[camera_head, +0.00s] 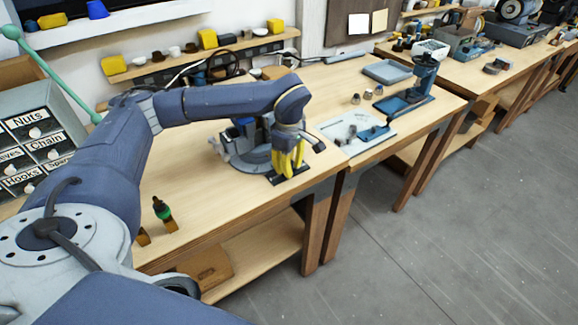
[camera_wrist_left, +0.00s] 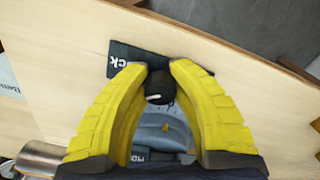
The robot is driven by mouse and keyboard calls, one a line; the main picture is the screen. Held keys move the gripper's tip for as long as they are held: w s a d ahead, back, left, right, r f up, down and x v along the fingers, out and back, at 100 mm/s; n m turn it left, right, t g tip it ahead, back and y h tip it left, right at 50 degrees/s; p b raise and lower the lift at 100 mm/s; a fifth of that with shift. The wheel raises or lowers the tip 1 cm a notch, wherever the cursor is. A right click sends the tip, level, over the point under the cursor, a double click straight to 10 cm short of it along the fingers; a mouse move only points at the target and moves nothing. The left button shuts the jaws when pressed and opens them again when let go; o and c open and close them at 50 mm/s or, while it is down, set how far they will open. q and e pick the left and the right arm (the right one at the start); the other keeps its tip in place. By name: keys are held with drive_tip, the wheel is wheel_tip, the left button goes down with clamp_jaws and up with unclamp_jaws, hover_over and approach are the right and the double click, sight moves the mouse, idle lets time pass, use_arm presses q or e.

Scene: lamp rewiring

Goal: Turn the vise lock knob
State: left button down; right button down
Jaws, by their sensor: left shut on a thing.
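The vise (camera_head: 247,155) is a grey-blue tool on the wooden bench. In the left wrist view its pale blue-grey base (camera_wrist_left: 158,130) shows between my fingers. The black lock knob (camera_wrist_left: 160,88) has a white pointer mark. A dark label (camera_wrist_left: 118,60) ending in "ck" lies behind it, partly covered by a finger. My left gripper (camera_head: 287,175) points down at the vise's front side, its yellow fingers shut on the knob, one tip on each side. In the head view the knob is hidden by the fingers. My right gripper is not in view.
A small green-and-dark object (camera_head: 163,213) stands on the bench left of the vise. A white board with small parts (camera_head: 352,128) and a blue stand (camera_head: 415,90) are on the right. A drawer cabinet (camera_head: 32,140) stands far left. The bench's front edge is close to the vise.

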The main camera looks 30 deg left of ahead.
use_arm(q)
drive_tip(key=n, duration=0.6)
drive_tip(key=shift+w, duration=0.1)
drive_tip(key=n, duration=1.1)
drive_tip(key=shift+w+a, duration=0.1)
drive_tip(key=n, duration=0.4)
drive_tip(key=shift+a+n, duration=0.15)
drive_tip(key=shift+n, duration=0.15)
drive_tip(key=shift+w+r+n, duration=0.1)
drive_tip(key=shift+n, duration=0.2)
drive_tip(key=c, duration=1.1)
unclamp_jaws()
drive_tip(key=shift+o, duration=0.2)
wheel_tip(320, 180, up, 12)
